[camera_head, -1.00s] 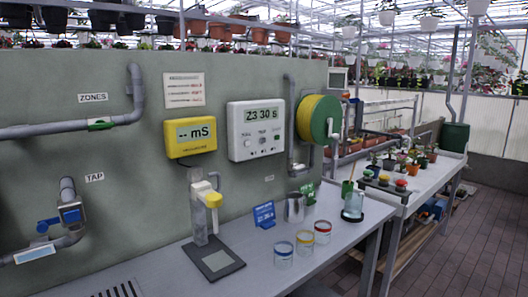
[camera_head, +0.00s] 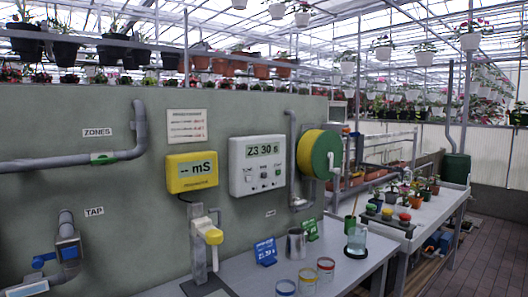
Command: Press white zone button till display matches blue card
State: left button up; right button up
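The white controller box (camera_head: 257,181) hangs on the grey-green wall, and its display (camera_head: 263,149) reads "Z3 30 s". Small buttons sit below the display. One pale round button (camera_head: 248,177) is at the left, but the button labels are too small to read. The blue card (camera_head: 265,251) stands tilted on the bench below the box. It carries white writing on two lines, too small to read surely. Neither of my grippers is in view, and nothing touches the controller.
A yellow meter (camera_head: 191,172) showing "-- mS" hangs left of the controller. A stand with a yellow-headed probe (camera_head: 208,232) rises below it. A green-and-yellow hose reel (camera_head: 321,154) is at the right. A metal jug (camera_head: 296,243), green card (camera_head: 311,229) and banded glasses (camera_head: 326,269) stand on the bench.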

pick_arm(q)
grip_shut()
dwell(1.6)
